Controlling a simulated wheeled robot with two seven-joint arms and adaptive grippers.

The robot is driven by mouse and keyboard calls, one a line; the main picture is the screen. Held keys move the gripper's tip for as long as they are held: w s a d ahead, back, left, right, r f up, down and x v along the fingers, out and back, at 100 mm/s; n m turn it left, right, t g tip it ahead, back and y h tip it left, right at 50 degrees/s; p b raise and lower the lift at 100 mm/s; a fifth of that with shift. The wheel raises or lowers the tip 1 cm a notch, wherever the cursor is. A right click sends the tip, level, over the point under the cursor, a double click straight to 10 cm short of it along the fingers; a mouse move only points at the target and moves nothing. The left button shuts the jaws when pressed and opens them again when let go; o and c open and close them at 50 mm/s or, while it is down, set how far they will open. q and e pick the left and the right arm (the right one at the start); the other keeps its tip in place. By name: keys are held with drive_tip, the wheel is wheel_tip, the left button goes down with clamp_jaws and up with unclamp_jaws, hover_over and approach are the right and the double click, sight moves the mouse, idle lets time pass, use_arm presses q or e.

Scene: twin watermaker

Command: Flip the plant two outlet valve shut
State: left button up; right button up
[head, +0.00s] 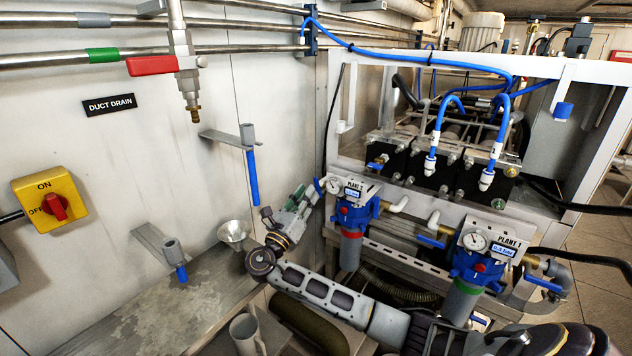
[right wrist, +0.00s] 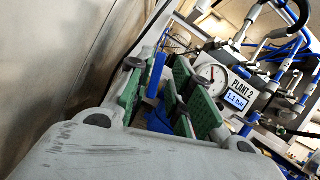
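A blue valve lever (head: 318,186) stands roughly upright at the unit's left side. My right gripper (head: 303,203) is just left of that lever. In the right wrist view the green-padded fingers (right wrist: 158,78) are apart, with blue parts (right wrist: 157,117) showing between them. I cannot tell whether they touch. My left gripper is not in view.
The plant one unit (head: 480,262) stands to the right, with blue levers on both sides.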

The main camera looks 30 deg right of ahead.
sight(315, 182)
drive_tip(key=shift+x, duration=3.25)
clamp_jaws()
